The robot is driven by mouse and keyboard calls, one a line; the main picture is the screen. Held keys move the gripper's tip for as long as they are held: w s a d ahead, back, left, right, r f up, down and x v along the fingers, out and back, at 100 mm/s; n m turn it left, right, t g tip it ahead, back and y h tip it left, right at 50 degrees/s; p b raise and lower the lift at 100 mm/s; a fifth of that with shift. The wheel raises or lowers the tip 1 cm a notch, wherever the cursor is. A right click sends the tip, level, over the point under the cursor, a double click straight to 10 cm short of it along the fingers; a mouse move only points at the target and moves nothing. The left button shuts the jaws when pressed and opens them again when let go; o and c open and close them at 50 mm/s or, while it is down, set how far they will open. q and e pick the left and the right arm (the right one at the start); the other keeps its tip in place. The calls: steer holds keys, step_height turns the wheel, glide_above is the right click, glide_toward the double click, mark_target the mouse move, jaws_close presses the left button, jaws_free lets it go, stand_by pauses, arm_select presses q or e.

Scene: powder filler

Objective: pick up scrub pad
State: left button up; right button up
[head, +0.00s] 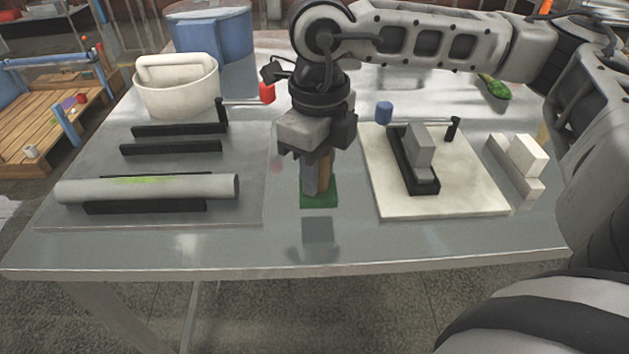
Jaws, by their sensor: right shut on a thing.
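The scrub pad (319,201) has a flat green base and a brown upright handle. It is at the middle of the metal table, between the two fixture plates. My right gripper (317,175) points down from above and is shut on the scrub pad by its handle. The fingers hide part of the handle. A dim reflection shows on the table below the pad with a gap between, so the pad seems to be a little above the surface. My left gripper is not in view.
A grey plate (245,205) at left bears black rails and a grey tube (150,189) with a green smear. A pale board (400,205) with a black holder and a white-grey block (520,160) stand at right. A white basket (175,95) and blue bin (215,40) stand behind.

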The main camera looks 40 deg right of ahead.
steer(key=s+r, duration=0.1)
steer(key=r, duration=0.1)
steer(key=s+d+r, duration=0.1)
steer(key=s+r, duration=0.1)
steer(key=shift+s, duration=0.2)
arm_select(q)
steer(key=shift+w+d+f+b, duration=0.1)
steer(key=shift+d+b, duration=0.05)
steer(key=shift+b, duration=0.45)
arm_select(e)
steer(key=s+d+r, duration=0.2)
steer(key=s+r, duration=0.3)
steer(key=s, duration=0.4)
steer(key=shift+s+d, duration=0.25)
steer(key=shift+s, duration=0.05)
